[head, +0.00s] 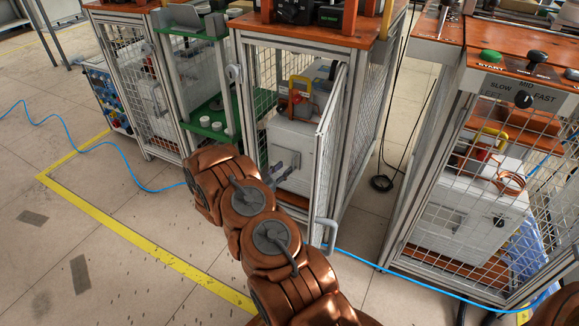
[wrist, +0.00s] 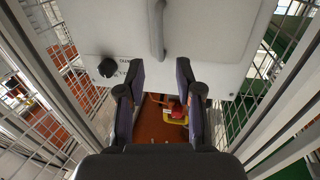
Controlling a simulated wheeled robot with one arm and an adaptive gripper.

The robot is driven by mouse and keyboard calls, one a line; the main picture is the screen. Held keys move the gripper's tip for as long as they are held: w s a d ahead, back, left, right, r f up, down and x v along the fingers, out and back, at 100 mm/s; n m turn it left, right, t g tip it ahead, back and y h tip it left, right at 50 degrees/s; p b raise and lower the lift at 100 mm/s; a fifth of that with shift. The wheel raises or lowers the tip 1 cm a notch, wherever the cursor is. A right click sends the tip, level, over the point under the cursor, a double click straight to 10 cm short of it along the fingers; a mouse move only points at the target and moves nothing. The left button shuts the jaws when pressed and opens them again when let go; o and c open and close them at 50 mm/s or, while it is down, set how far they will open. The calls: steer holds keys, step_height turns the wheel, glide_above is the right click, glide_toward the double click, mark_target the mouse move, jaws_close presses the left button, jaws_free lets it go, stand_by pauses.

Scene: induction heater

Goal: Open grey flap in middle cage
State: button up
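The middle cage (head: 333,165) stands at the centre of the head view, its mesh door swung open. Inside is a pale grey-white box (head: 300,135), with a yellow handle and a red part on top. My gripper (head: 285,168) is inside the cage opening, in front of the box's front face. In the wrist view my gripper (wrist: 161,75) is open, with nothing between the fingertips. A grey bar handle (wrist: 156,30) on the box face (wrist: 205,35) lies just beyond the fingertips, apparently apart from them. A black knob (wrist: 108,67) is beside it.
The open cage door (head: 325,150) stands close on the right of my arm. The cage's mesh wall (wrist: 285,90) and frame flank the gripper. Another cage (head: 470,200) with a similar box stands at right. A blue hose (head: 125,182) crosses the floor at left.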

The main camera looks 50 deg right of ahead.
mark_target(283, 159)
steer(key=shift+w+d+b, duration=0.15)
steer(key=shift+d+b, duration=0.4)
steer(key=shift+d, duration=1.5)
steer(key=shift+c, duration=0.4)
jaws_close()
